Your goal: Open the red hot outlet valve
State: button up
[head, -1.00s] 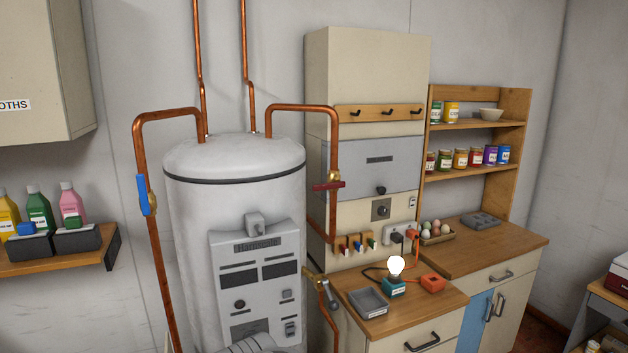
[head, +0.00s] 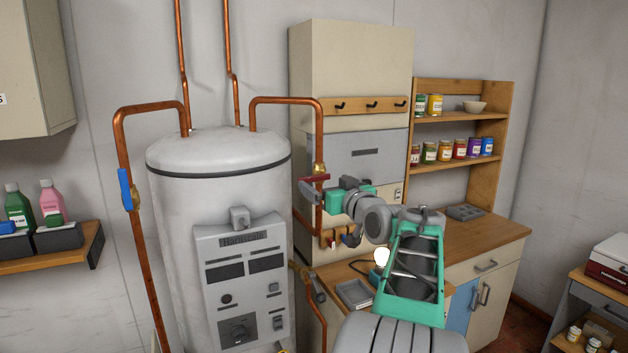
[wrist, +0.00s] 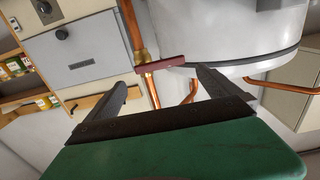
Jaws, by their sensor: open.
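The red valve handle (head: 316,178) is a short bar across the copper pipe on the right of the white water heater tank. It lies level, crosswise to the upright pipe, and also shows in the wrist view (wrist: 163,66). A brass valve body (head: 320,168) shows at the handle. My gripper (head: 308,191) is open and empty, close to the handle from the right and slightly below it in the head view. In the wrist view my gripper's fingers (wrist: 160,92) stand apart, with the handle between and beyond their tips.
The tank (head: 200,185) stands left of the pipe. A blue valve handle (head: 125,189) is on the left copper pipe. A tall cream cabinet (head: 350,65) stands right behind my gripper. The counter below bears a grey tray (head: 354,293) and a lamp.

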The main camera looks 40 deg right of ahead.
aim_at(314, 176)
jog(key=p+x, duration=0.3)
jog(key=x, duration=0.4)
jog(key=shift+w+d, duration=0.15)
jog(key=shift+w, duration=0.25)
